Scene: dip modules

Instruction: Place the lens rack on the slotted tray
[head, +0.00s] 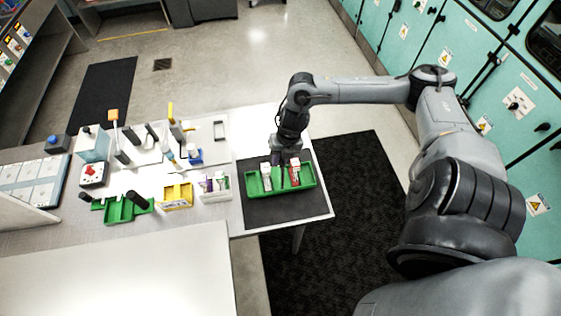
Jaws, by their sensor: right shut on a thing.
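A long green slotted tray (309,185) lies on a black mat at the right end of the table. A small white piece (266,170) stands in its left part and a red-and-white piece (295,174) in its right part. My right gripper (283,182) points down over the middle of the tray, between these two pieces. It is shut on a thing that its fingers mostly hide. I take this to be the lens rack, but it is too small to tell its shape, or whether it touches the tray. My left gripper is not in view.
Left of the mat (262,214) stand a white holder (215,186) with purple parts, a yellow bin (177,195) and another green tray (122,210). Bottles and tools crowd the table behind them. The mat's front part and the white near tabletop (120,280) are clear.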

